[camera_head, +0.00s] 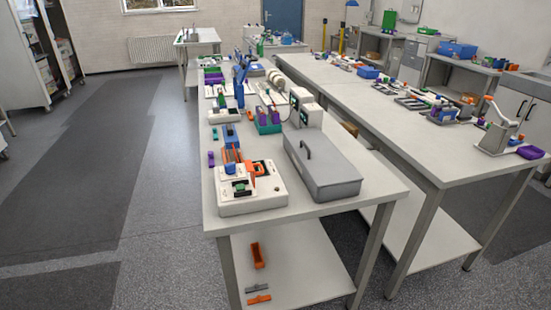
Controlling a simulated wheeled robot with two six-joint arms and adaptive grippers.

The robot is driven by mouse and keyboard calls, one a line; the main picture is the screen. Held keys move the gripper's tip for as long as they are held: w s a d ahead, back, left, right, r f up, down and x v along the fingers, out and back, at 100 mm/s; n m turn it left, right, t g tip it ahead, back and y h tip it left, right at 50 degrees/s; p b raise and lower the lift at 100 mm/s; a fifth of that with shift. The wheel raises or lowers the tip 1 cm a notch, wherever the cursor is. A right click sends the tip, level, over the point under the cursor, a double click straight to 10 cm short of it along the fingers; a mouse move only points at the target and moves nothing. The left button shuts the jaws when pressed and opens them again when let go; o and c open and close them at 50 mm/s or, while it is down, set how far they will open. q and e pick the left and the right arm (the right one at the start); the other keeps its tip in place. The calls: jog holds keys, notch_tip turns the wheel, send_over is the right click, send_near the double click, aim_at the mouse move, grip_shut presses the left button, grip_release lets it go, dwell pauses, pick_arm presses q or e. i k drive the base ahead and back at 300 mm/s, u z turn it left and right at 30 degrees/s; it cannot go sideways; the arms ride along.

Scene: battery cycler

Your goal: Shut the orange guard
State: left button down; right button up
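A white bench device (253,201) stands at the near left end of the white table. An orange part, which looks like the guard (257,168), is at the back right of the device. It is small here, and I cannot clearly tell its angle. A small dark and green piece (240,186) sits in the front left part of the device. Neither of my grippers is in view, and nothing touches the device from my side.
A grey lidded box (322,168) with a dark handle stands right of the device. Orange and blue items (230,140) lie behind it. A second long table (400,130) runs at right. The floor at left is clear.

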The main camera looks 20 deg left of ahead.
aim_at(249, 165)
jog(key=z, duration=0.1)
jog(key=k, duration=0.35)
jog(key=u, duration=0.85)
jog(key=i, duration=0.5)
jog(key=z, duration=2.1)
jog(key=i, duration=1.1)
jog(key=u, duration=2.8)
